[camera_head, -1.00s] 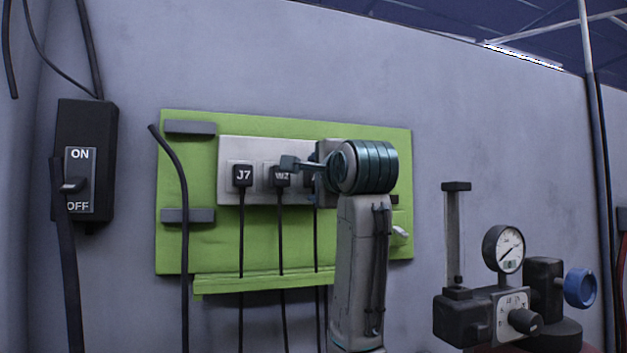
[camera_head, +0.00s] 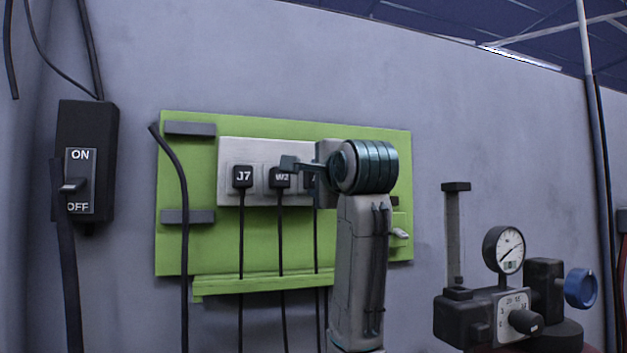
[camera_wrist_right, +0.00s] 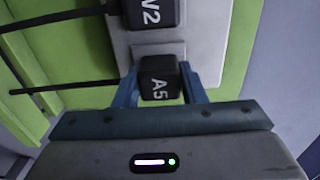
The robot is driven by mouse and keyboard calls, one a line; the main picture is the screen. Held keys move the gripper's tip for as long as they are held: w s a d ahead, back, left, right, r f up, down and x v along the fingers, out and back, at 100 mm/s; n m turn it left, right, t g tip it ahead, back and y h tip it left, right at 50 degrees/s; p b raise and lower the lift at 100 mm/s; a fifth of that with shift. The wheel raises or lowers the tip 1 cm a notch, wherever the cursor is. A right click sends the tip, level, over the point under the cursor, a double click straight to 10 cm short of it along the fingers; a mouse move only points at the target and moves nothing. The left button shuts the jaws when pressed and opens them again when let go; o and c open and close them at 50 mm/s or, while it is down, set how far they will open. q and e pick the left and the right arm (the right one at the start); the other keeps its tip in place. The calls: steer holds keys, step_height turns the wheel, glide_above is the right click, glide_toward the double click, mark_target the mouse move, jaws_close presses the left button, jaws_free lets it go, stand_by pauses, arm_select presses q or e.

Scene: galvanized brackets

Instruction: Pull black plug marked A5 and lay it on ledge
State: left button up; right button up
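The black plug marked A5 (camera_wrist_right: 160,80) sits at the pale socket strip (camera_wrist_right: 118,38). In the head view my right arm hides most of it. My right gripper (camera_wrist_right: 161,70) has its two blue fingers around A5, one close along each side; whether they press on it cannot be told. In the head view my right wrist (camera_head: 368,167) is in front of the strip's right end. The green ledge (camera_head: 230,286) runs along the bottom of the green panel and its visible part looks bare. My left gripper is not in view.
Plugs J7 (camera_head: 242,176) and W2 (camera_head: 279,178) sit left of A5, cables hanging past the ledge. A loose black cable (camera_head: 184,230) hangs at the panel's left. An ON/OFF switch box (camera_head: 100,135) is far left; a gauge assembly (camera_head: 503,249) stands at right.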

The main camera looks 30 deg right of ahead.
jaws_close()
steer(key=shift+s, duration=0.1)
steer(key=shift+s+a, duration=0.1)
steer(key=shift+s, duration=0.1)
steer(key=shift+b+v, duration=0.6)
steer(key=shift+v, duration=0.55)
steer(key=shift+s, duration=0.1)
steer(key=shift+b+v, duration=0.55)
steer(key=shift+v, duration=0.95)
